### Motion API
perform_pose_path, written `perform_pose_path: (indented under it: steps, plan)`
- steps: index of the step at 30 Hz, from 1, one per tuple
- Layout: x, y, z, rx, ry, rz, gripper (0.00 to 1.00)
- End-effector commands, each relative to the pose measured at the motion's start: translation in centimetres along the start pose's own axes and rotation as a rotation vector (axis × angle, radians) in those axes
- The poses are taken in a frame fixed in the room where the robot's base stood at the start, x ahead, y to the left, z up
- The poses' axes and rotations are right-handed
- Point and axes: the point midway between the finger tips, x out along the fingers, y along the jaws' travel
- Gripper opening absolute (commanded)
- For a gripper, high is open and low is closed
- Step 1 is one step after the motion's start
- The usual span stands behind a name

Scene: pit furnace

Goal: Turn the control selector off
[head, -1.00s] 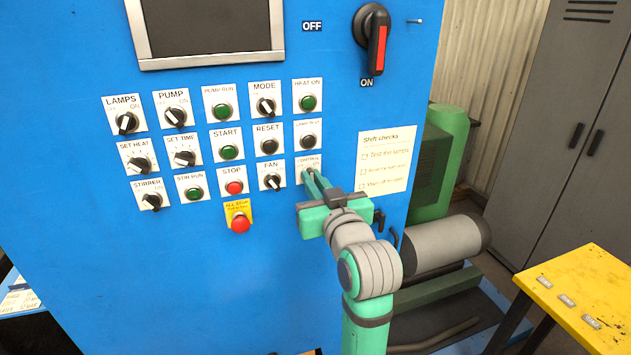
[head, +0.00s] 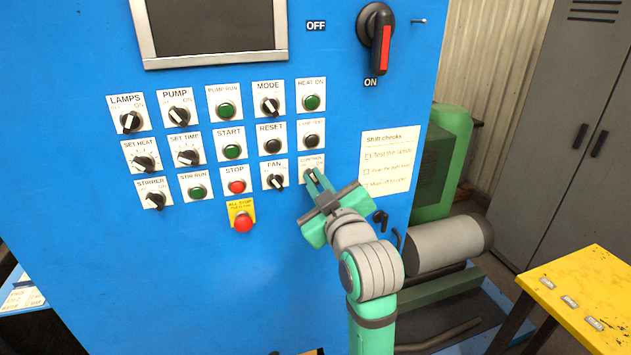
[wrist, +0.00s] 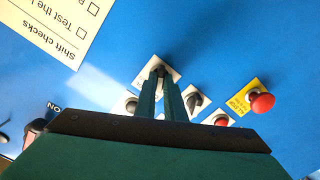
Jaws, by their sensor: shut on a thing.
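The control selector (head: 309,175) is a small knob on a white plate labelled CONTROL, at the right end of the lowest knob row on the blue panel. My gripper (head: 313,177) is at this knob, its green fingers shut on it. In the wrist view the two fingers of my gripper (wrist: 161,76) meet at the white control plate (wrist: 142,78). The fingers hide most of the knob, so its pointer direction is hard to read.
The fan knob (head: 275,181) is just left, and the lamp test button (head: 311,141) is just above. A red all-stop button (head: 243,222) sits lower left. A big rotary handle (head: 380,40) is at upper right. A yellow table (head: 580,290) stands at right.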

Motion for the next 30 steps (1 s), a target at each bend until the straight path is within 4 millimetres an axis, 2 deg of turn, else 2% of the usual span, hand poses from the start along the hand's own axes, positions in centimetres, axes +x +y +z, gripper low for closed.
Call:
perform_pose_path:
  steps: [10,11,12,13,23,26,30]
  plan:
    - [-0.1,0.0,-0.1,-0.004,0.003,0.001,0.00]
    - [-0.1,0.0,-0.1,-0.004,0.003,0.001,0.17]
    - [-0.1,0.0,-0.1,-0.004,0.003,0.001,0.26]
    - [-0.1,0.0,-0.1,-0.004,0.003,0.000,0.28]
    - [-0.3,0.0,0.0,-0.003,0.001,0.001,0.28]
    - [-1.0,-0.3,-0.2,-0.002,0.005,-0.004,0.28]
    - [-3.2,-0.6,-0.4,-0.003,0.009,-0.009,0.28]
